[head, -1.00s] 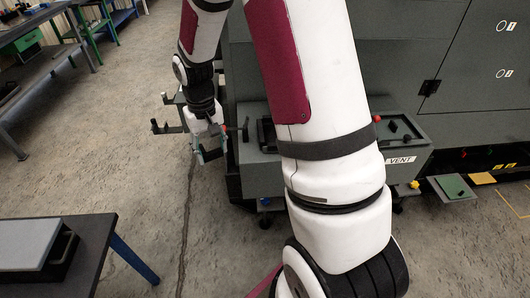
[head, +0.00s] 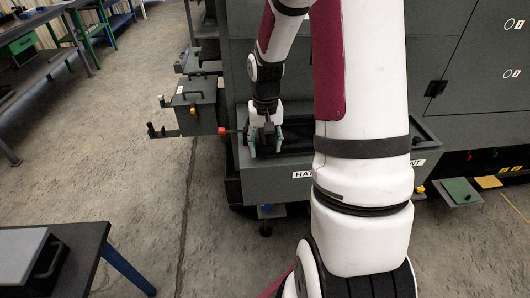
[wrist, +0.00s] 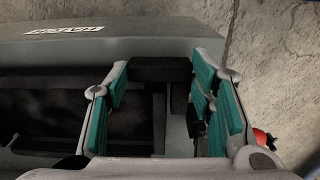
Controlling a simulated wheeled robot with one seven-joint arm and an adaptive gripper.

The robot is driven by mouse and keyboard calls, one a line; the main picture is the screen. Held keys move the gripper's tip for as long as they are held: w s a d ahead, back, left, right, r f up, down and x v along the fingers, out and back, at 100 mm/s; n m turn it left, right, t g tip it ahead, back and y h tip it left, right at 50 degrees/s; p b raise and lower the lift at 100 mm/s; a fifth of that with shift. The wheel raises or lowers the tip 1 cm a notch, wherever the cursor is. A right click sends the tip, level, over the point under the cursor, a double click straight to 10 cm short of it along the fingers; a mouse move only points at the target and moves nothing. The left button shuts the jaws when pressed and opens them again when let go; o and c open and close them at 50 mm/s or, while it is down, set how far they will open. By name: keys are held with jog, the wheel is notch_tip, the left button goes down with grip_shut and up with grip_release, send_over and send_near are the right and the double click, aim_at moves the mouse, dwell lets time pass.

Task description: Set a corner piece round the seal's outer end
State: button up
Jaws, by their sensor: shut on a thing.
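My gripper (head: 266,150) is low over the left end of the long grey box, above its open recess. In the wrist view, its two teal-padded fingers stand wide apart, shut on a black angular block (wrist: 160,69) between them. This looks like the corner piece, with a dark leg running away from it. A black strip (wrist: 60,78) along the recess edge runs toward the block from the left and may be the seal. I cannot tell whether the block touches it. In the head view my fingers hide the piece.
The grey box (wrist: 130,38) carries a HATCH label (head: 303,174). A red knob (head: 222,131) sticks out at its left end, close to my gripper. A smaller grey box (head: 195,103) with a handle stands to the left.

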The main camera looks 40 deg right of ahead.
aim_at(265, 148)
jog(key=shift+f, duration=1.45)
jog(key=shift+f, duration=0.2)
jog(key=o, duration=0.9)
jog(key=shift+o, duration=0.2)
jog(key=shift+r, duration=0.1)
